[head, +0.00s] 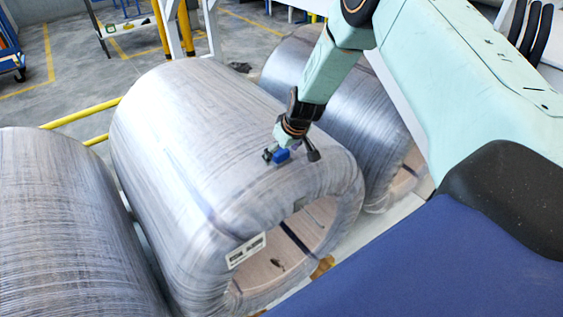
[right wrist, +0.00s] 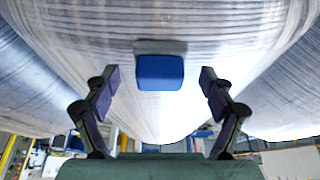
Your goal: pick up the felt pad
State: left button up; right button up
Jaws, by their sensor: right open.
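The felt pad is a small blue block (head: 281,155) on the upper front part of the middle wrapped coil (head: 190,120). In the right wrist view the blue felt pad (right wrist: 160,72) sits against the coil's wrapped surface, centred between my fingers. My right gripper (head: 291,154) is at the pad in the head view, with a finger on either side. In the right wrist view my right gripper (right wrist: 160,88) is open, with clear gaps between both fingers and the pad. My left gripper is not in view.
Another wrapped coil (head: 60,220) stands at the left and one (head: 345,110) behind at the right. The middle coil has a white label (head: 246,251) by its open core. Yellow rails (head: 82,113) and a cart (head: 11,50) are farther back.

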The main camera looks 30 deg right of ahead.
aim_at(280, 151)
jog(key=shift+w+a+f, duration=0.1)
jog(key=shift+w+f, duration=0.25)
jog(key=shift+w, duration=0.05)
jog(key=shift+w+f, duration=0.1)
jog(key=shift+w, duration=0.05)
jog(key=shift+s+r, duration=0.25)
jog(key=shift+s, duration=0.1)
jog(key=c, duration=0.5)
jog(key=shift+c, duration=0.6)
jog(key=shift+w+f, duration=0.1)
jog(key=shift+w, duration=0.05)
jog(key=c, duration=0.7)
notch_tip(280, 151, up, 9)
jog(key=p, duration=0.4)
jog(key=shift+p, duration=0.3)
jog(key=shift+c, duration=0.2)
jog(key=shift+r, duration=0.55)
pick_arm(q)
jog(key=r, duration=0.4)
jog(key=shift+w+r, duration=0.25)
